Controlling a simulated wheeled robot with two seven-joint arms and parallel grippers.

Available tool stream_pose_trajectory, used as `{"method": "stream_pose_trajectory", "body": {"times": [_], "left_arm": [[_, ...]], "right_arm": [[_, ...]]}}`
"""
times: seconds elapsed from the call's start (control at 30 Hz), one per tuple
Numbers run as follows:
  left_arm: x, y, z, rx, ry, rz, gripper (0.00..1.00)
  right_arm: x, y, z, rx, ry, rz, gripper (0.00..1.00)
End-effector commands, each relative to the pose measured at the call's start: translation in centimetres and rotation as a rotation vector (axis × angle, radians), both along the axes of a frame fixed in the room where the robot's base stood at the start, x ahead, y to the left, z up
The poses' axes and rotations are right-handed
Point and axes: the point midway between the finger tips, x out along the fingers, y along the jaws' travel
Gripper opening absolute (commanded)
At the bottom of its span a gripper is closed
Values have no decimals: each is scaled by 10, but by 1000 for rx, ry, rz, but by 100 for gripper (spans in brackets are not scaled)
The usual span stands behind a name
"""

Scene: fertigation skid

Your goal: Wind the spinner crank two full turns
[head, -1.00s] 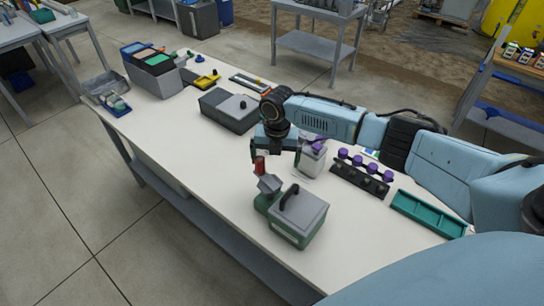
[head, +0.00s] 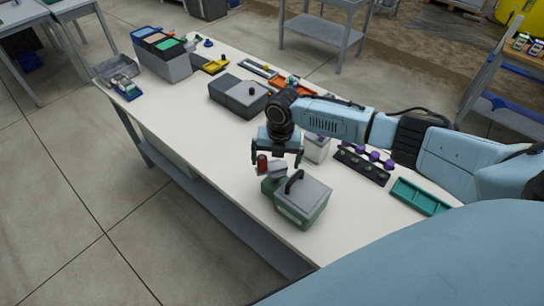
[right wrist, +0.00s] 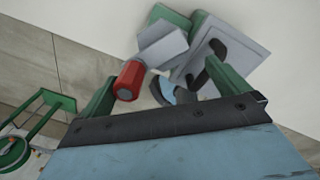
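The spinner is a green box (head: 297,217) with a grey lid and a black handle, standing near the table's front edge. Its crank ends in a red knob (head: 262,163) on the box's far left side, beside a grey angled part. The red knob also shows in the right wrist view (right wrist: 130,80). My right gripper (head: 277,160) is open, pointing down over the crank side. In the right wrist view its green fingers (right wrist: 165,90) stand apart, with the knob between them, closer to the left finger. I cannot tell whether they touch. My left gripper is not in view.
A white box (head: 316,149) stands behind the gripper. A black rack with purple knobs (head: 361,165) and a teal tray (head: 420,196) lie to the right. A grey case (head: 239,96) is farther back. The table (head: 205,140) left of the spinner is clear.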

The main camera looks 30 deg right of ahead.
Motion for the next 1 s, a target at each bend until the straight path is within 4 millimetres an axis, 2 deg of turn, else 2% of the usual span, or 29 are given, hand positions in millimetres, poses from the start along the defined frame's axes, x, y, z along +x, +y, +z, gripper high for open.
{"method": "stream_pose_trajectory", "body": {"times": [0.03, 0.17, 0.4, 0.57, 0.7, 0.83, 1.0], "left_arm": [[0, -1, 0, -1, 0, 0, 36], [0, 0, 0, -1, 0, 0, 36], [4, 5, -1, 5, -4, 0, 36], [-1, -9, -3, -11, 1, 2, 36], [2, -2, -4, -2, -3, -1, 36], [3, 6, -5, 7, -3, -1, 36], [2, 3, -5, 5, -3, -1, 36]], "right_arm": [[-9, -55, -6, -96, 36, -64, 100], [-9, -52, 7, -88, 32, -62, 100], [-4, -29, 61, -54, 12, -35, 100], [-2, -10, 95, -32, 6, -12, 100], [-2, -1, 118, -19, 4, 0, 100], [-3, 2, 130, -11, 4, 4, 100], [-4, 3, 135, -7, 3, 6, 100]]}}
